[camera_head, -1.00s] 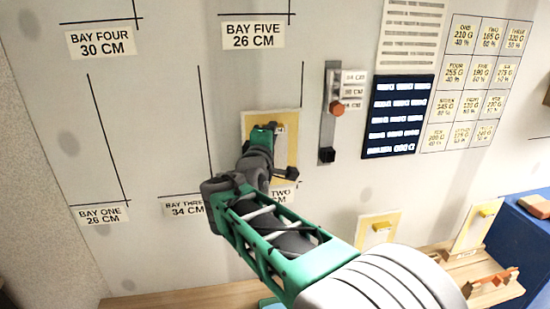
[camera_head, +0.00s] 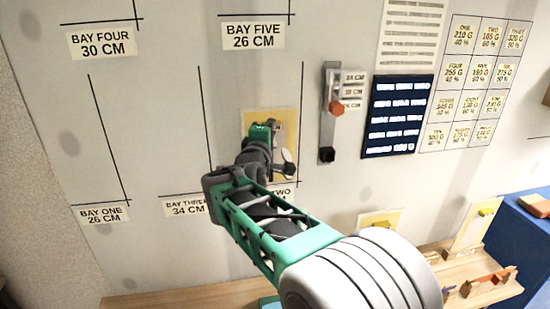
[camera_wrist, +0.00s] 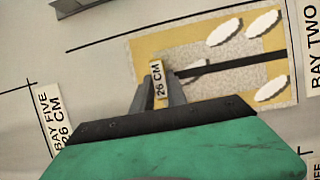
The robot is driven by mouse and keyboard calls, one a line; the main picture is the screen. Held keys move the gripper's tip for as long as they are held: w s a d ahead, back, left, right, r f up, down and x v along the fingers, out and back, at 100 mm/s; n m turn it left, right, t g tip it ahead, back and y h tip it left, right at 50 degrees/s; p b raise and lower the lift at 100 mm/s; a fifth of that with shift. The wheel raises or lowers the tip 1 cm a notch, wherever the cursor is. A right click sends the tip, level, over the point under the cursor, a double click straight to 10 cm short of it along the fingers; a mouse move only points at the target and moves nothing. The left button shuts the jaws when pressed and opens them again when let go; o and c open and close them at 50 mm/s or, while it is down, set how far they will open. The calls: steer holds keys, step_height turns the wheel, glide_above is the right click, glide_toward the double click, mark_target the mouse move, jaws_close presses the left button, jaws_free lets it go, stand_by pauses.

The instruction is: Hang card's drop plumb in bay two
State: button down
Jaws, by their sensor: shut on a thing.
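My gripper (camera_wrist: 157,92) is shut on a small tab marked 26 CM at the top of a yellow-edged drop (camera_wrist: 232,90). The drop has a speckled grey middle, white ovals and a dark lengthwise stripe. In the head view the drop (camera_head: 286,126) lies against or close to the wall above the BAY TWO label (camera_head: 283,192), partly hidden by my arm. In the wrist view a thin black bay line (camera_wrist: 100,43) runs beside the drop, roughly parallel to its long edge. I cannot tell whether the drop touches the wall. A navy card (camera_head: 398,115) with white rows hangs to the right.
A vertical gauge with an orange knob (camera_head: 337,108) stands right of the drop. A number grid (camera_head: 467,85) is farther right. Other yellow-edged drops (camera_head: 379,219) and (camera_head: 477,221) stand lower right, near a wooden rack (camera_head: 495,293). A blue surface (camera_head: 530,230) is at the right edge.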

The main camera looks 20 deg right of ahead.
steer(key=c, duration=1.3)
jaws_free()
steer(key=shift+o, duration=0.2)
